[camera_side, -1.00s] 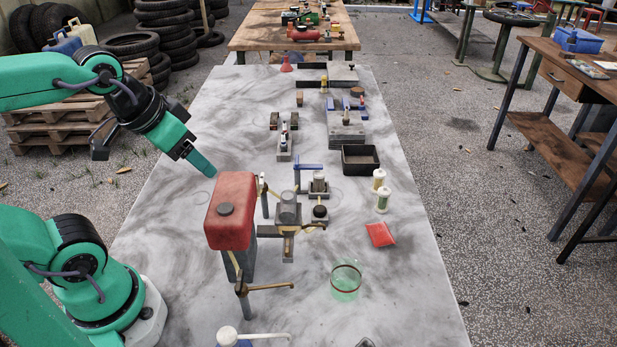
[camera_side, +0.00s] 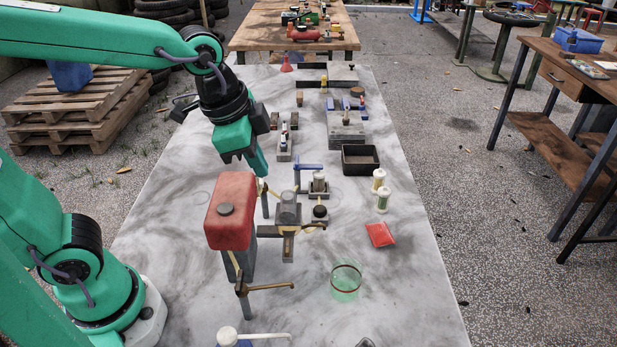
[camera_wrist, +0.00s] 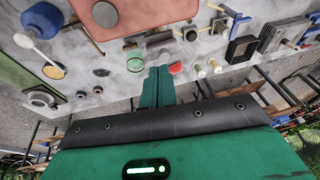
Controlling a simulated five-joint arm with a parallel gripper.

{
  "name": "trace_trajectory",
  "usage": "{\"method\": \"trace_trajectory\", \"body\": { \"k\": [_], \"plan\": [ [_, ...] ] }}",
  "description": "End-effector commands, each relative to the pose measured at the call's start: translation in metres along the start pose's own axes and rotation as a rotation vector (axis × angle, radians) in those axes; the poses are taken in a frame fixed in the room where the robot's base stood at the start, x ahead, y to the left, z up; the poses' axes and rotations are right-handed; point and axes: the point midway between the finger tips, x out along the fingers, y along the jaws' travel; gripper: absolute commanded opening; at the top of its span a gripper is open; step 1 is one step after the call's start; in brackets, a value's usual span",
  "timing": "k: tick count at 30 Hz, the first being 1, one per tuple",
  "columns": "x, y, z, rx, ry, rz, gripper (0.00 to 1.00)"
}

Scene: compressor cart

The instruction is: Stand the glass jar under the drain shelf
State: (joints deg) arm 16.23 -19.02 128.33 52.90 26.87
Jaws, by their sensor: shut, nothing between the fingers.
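The glass jar (camera_side: 345,280) is clear, greenish, with a brown rim. It stands upright on the table at the front right of the red tank, apart from other things. In the wrist view the jar (camera_wrist: 136,62) shows just left of my fingertips. My gripper (camera_side: 261,170) is shut and empty, above the table behind the red tank (camera_side: 230,210) and well away from the jar. In the wrist view my gripper (camera_wrist: 160,71) points towards the fittings. A small grey shelf-like bracket (camera_side: 270,231) stands right of the tank; I cannot tell for certain that it is the drain shelf.
Brass-handled valve posts (camera_side: 243,290) and a blue-handled fitting (camera_side: 308,166) stand near the tank. The table is clear around the jar.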

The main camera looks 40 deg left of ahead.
Motion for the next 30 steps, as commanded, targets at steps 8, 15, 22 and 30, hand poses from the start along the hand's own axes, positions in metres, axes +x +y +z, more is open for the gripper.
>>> {"method": "trace_trajectory", "body": {
  "k": [8, 15, 22, 30],
  "plan": [
    [0.033, 0.030, -0.053, 0.368, -0.057, 0.083, 0.00],
    [0.068, 0.068, -0.092, 0.685, -0.095, 0.155, 0.00],
    [0.105, 0.115, -0.120, 0.987, -0.125, 0.227, 0.00],
    [0.138, 0.158, -0.136, 1.237, -0.144, 0.288, 0.00]
  ]
}}
